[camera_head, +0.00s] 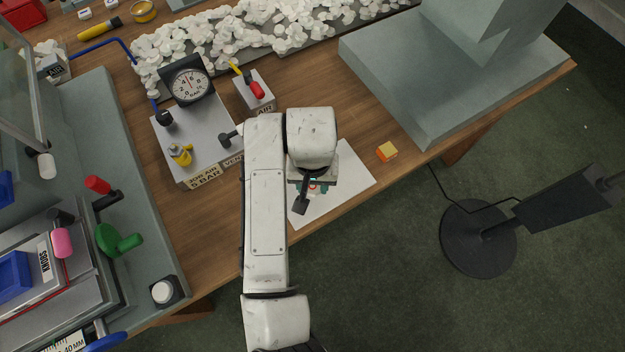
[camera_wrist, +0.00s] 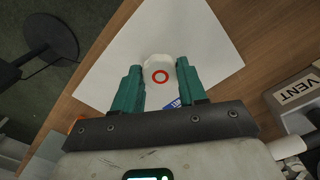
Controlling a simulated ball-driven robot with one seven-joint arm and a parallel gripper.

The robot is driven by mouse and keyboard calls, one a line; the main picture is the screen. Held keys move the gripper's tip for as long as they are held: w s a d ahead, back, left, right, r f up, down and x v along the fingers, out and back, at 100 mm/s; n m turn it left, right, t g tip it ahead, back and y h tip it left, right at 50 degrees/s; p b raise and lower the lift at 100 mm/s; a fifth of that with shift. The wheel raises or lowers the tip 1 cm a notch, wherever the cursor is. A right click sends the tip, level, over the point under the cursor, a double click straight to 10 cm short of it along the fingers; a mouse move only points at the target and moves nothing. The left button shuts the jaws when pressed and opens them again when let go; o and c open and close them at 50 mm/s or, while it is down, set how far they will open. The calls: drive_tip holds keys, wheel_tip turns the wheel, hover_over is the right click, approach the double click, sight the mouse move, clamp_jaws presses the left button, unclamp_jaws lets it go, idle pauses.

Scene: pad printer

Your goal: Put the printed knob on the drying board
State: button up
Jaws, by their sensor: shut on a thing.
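The printed knob (camera_wrist: 160,75) is white with a red ring on its top and shows between the fingertips in the wrist view. My gripper (camera_wrist: 158,84) has green fingers and is shut on it, one finger on each side. A flat white sheet or board (camera_wrist: 115,55) lies beneath, possibly the drying board; it also shows in the head view (camera_head: 345,182). I cannot tell whether the knob touches it.
An orange-yellow block (camera_head: 387,152) sits right of the sheet near the table edge. A gauge box (camera_head: 195,143) and a small valve box (camera_head: 255,92) stand to the left. White knobs (camera_head: 225,40) are heaped at the back. The grey machine (camera_head: 460,85) fills the back right.

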drive_tip(key=shift+f, duration=0.1)
drive_tip(key=o, duration=1)
wheel_tip(320, 180, up, 12)
drive_tip(key=shift+r, duration=0.15)
